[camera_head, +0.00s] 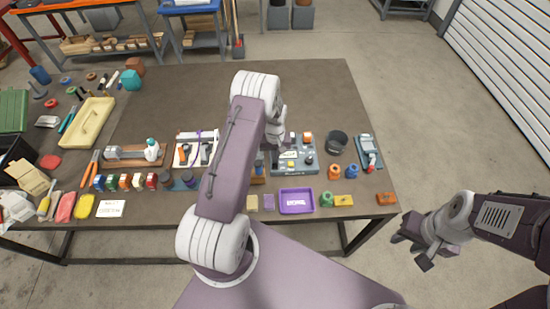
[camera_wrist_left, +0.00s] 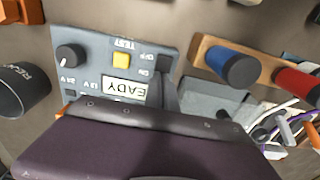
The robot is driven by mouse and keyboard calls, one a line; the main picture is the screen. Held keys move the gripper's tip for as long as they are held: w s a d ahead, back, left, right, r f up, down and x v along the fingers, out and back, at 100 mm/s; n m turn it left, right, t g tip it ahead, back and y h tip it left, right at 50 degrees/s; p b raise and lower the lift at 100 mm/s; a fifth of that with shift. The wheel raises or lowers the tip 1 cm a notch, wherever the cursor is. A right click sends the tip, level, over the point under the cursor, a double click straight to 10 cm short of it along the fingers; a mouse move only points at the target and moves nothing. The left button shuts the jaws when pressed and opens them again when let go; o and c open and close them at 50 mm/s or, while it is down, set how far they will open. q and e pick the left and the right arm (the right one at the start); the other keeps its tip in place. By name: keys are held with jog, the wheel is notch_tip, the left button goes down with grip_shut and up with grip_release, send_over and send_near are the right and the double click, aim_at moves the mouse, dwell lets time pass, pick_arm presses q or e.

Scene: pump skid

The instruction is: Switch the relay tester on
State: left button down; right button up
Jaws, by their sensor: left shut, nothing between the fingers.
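The relay tester (camera_head: 293,168) is a grey box on the table, right of my left arm. In the left wrist view its face (camera_wrist_left: 92,60) has a black knob (camera_wrist_left: 70,55), a yellow TEST button (camera_wrist_left: 121,60) and a pale display (camera_wrist_left: 125,88) with letters like "EADY". A dark switch (camera_wrist_left: 164,64) sits by the OFF and ON marks, partly covered. My left gripper (camera_wrist_left: 164,92) is shut and empty, its tip at or just over the switch; contact cannot be told. In the head view the arm mostly hides it. My right gripper (camera_head: 413,250) is open and empty beyond the table's right edge.
A wooden holder with blue (camera_wrist_left: 233,66) and red cylinders is close by.

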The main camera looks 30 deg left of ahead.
aim_at(275, 166)
pick_arm(q)
jog(key=shift+s+f, duration=0.1)
jog(key=shift+s, duration=0.1)
jog(key=shift+s+d+p, duration=0.4)
jog(key=shift+s+p, duration=0.15)
jog(key=shift+r, duration=0.2)
jog(key=shift+r+p, duration=0.3)
jog(key=shift+r, duration=0.05)
notch_tip(275, 166, up, 4)
jog(key=p, duration=0.3)
jog(key=shift+w+f, duration=0.1)
jog(key=shift+r+b, duration=0.4)
jog(key=shift+b, duration=0.35)
notch_tip(275, 166, up, 9)
jog(key=b, duration=0.1)
jog(key=shift+f, duration=0.2)
